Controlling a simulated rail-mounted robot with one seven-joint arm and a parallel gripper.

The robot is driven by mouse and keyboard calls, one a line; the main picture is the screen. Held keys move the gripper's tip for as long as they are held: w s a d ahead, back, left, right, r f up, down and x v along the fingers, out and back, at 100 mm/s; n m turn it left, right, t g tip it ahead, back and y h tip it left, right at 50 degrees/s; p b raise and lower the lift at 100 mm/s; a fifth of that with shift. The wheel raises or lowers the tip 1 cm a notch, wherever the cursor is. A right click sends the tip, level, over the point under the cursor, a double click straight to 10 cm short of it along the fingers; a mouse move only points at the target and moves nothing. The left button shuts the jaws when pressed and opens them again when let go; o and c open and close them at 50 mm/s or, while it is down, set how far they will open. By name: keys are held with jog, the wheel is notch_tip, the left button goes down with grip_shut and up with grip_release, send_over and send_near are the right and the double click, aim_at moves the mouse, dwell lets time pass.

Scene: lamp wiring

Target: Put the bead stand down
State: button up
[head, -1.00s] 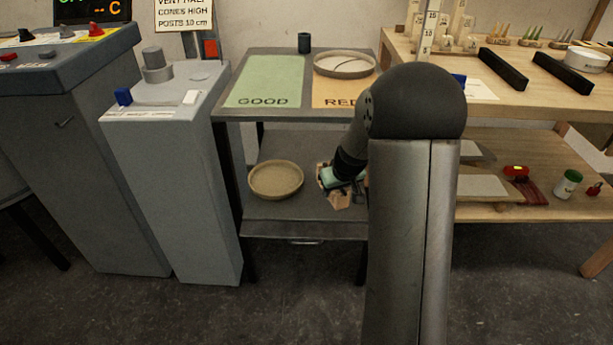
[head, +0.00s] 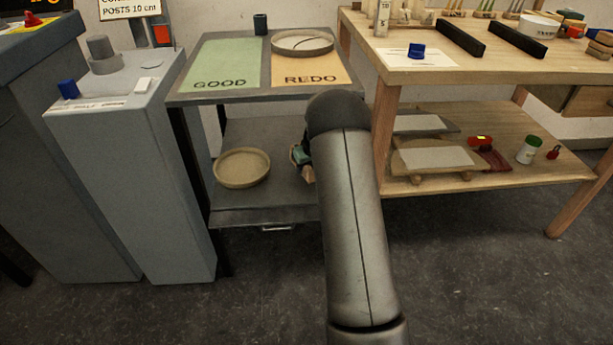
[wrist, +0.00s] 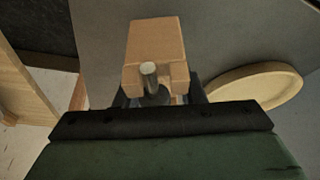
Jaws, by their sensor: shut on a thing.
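A tan block with a short grey post, which I take to be the bead stand (wrist: 157,42), is between the dark fingers of my gripper (wrist: 158,95) in the wrist view. My gripper is shut on it. In the head view my gripper (head: 304,168) is at the lower shelf (head: 262,205) of the grey cart, right of a round tan dish (head: 241,170). My arm hides most of the gripper and the block there. I cannot tell whether the block touches the shelf.
The round dish also shows in the wrist view (wrist: 250,92), right of the block. The cart top has a green GOOD area (head: 222,64) and an orange REDO area (head: 318,74) with a round tray (head: 302,41). A wooden bench (head: 470,75) stands at the right.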

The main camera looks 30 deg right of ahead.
jog(key=shift+w+f, duration=0.2)
jog(key=shift+f, duration=0.05)
jog(key=shift+w+d+f+b, duration=0.1)
jog(key=shift+f+b, duration=0.45)
jog(key=shift+f, duration=1)
jog(key=shift+f, duration=0.2)
jog(key=o, duration=1.1)
